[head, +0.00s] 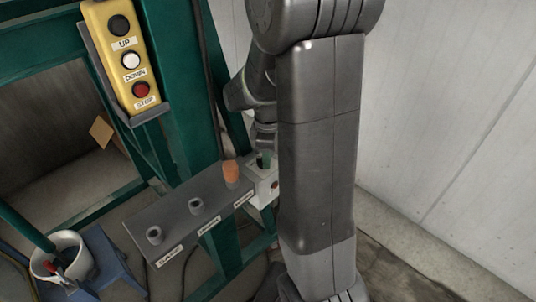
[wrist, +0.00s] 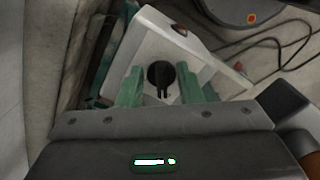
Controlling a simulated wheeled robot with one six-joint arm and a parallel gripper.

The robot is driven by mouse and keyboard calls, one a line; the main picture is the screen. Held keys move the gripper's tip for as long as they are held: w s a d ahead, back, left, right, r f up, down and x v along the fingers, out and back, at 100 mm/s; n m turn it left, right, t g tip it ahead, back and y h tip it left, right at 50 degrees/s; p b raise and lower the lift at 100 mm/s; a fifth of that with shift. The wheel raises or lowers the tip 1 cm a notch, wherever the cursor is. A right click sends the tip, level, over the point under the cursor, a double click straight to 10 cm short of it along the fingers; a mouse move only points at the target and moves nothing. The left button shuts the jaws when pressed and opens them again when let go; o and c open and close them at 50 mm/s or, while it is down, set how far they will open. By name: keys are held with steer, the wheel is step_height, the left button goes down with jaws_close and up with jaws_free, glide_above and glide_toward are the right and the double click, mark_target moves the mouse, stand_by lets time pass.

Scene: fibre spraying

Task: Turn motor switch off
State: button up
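The motor switch appears to be a black round knob (wrist: 160,74) on a white box (wrist: 150,42), seen in the wrist view. My gripper (wrist: 160,88) is open, with one green finger on each side of the knob and a visible gap on both sides. Whether the fingertips reach down beside the knob or hover above it I cannot tell. In the head view the white box (head: 262,190) sits at the right end of a grey shelf, partly hidden by my arm. A green finger (head: 263,160) shows just above it; the knob is hidden there.
The grey shelf (head: 183,213) has labelled round holders and an orange-topped item (head: 231,173) close left of my gripper. A yellow UP/DOWN/STOP button box (head: 122,50) hangs on the green frame. A white bucket (head: 68,252) stands lower left. A pale wall (head: 450,110) is at right.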

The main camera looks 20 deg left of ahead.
step_height(320, 180, up, 14)
steer(key=shift+p, duration=0.35)
steer(key=shift+f, duration=0.2)
stand_by(0.4)
step_height(320, 180, down, 14)
steer(key=shift+r+b, duration=0.15)
steer(key=shift+b, duration=0.2)
stand_by(0.4)
